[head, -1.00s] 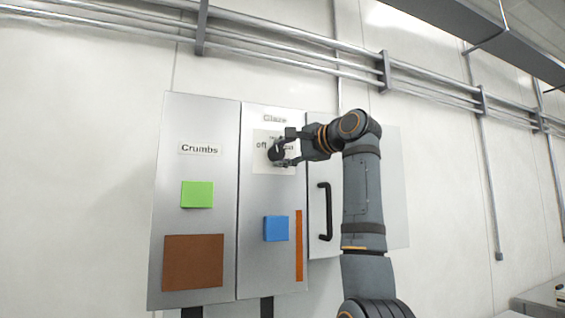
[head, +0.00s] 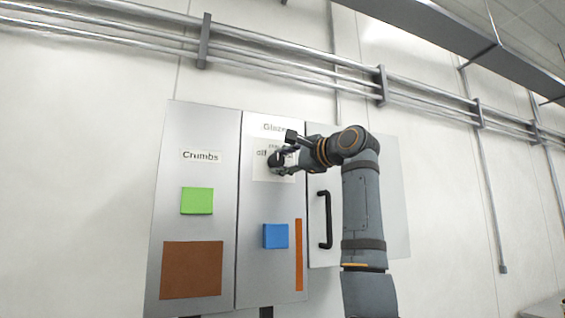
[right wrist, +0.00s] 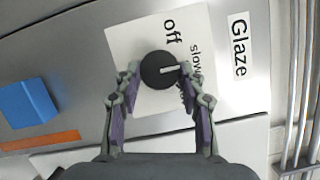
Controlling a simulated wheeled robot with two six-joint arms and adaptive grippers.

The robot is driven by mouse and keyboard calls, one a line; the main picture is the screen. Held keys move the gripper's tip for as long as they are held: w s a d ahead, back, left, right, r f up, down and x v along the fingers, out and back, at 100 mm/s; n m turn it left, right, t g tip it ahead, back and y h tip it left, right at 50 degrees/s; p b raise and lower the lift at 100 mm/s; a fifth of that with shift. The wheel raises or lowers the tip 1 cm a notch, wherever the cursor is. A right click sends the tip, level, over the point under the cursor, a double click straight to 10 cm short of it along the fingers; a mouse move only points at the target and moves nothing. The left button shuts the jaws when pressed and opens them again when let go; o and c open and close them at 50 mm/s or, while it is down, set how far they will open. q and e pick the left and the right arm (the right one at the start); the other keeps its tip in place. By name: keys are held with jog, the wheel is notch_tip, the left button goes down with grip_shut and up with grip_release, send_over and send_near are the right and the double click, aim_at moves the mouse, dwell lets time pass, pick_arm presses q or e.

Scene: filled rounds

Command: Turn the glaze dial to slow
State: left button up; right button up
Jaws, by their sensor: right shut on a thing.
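The glaze dial (right wrist: 152,72) is a round black knob with a white pointer line, on a white label plate (right wrist: 125,42) on the Glaze panel (head: 262,205). In the right wrist view the pointer aims right, toward the word "slow". "off" is printed above it in that view, and another word is partly hidden by a finger. My right gripper (right wrist: 159,78) is shut on the dial, one finger on each side. In the head view the right gripper (head: 283,157) covers much of the dial and plate. My left gripper is not in view.
Left is the Crumbs panel (head: 215,240) with a green block (head: 197,201) and brown square (head: 191,270). Below the dial are a blue block (head: 275,236) and an orange strip (head: 299,255). A black handle (head: 325,220) is to the right. Pipes (head: 300,67) run above.

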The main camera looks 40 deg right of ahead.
jog(key=o, duration=0.8)
jog(key=shift+w+f, duration=0.1)
jog(key=shift+f, duration=0.1)
jog(key=o, duration=0.3)
jog(key=shift+r, duration=0.1)
jog(key=shift+o, duration=0.2)
jog(key=shift+s, duration=0.2)
jog(key=s+d, duration=0.1)
jog(key=s, duration=1)
jog(key=shift+s+d+f, duration=0.15)
jog(key=shift+s+f, duration=0.15)
jog(key=shift+s, duration=0.1)
